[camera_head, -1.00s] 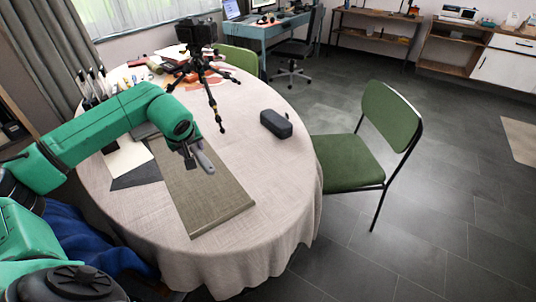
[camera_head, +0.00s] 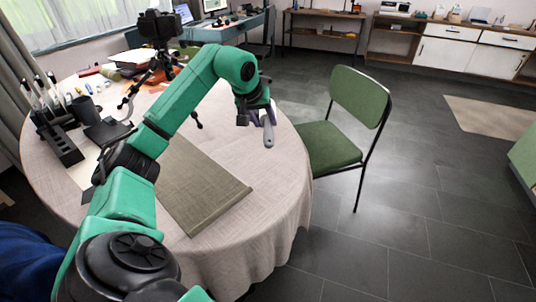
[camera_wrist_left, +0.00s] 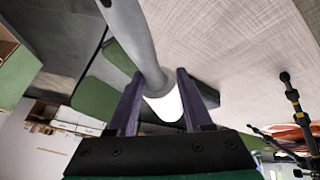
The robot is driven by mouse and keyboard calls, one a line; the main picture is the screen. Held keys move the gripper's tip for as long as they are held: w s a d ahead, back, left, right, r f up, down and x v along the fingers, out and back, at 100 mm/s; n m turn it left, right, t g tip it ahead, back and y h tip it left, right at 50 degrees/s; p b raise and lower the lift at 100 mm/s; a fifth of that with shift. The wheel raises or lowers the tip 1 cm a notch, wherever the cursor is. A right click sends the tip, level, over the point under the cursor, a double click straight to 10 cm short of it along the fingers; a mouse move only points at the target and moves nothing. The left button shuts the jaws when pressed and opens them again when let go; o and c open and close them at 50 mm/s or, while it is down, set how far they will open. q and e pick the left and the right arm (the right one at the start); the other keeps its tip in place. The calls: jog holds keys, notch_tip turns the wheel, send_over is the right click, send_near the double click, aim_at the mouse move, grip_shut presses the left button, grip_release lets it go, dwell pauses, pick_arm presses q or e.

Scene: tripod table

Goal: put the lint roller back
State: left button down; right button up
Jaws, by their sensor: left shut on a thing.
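My left gripper (camera_head: 257,110) is shut on the lint roller (camera_head: 268,131) and holds it above the right side of the round table (camera_head: 262,215). In the head view the roller's grey handle hangs down below the fingers. In the left wrist view the gripper's purple fingers (camera_wrist_left: 160,100) stand on both sides of the roller. Its white roll (camera_wrist_left: 165,105) is between them, and its grey handle (camera_wrist_left: 133,32) runs up and left. My right gripper is in no view.
A camera tripod (camera_head: 157,75) stands at the table's back. Pens and a black organiser (camera_head: 62,146) are at the left. A brown mat (camera_head: 205,190) lies in the middle. A green chair (camera_head: 330,146) stands close at the right. The table's front right is bare.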

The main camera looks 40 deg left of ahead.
pick_arm(q)
notch_tip(320, 180, down, 10)
jog(key=shift+f+b, duration=0.1)
jog(key=shift+b, duration=0.55)
jog(key=shift+c, duration=1.5)
grip_release()
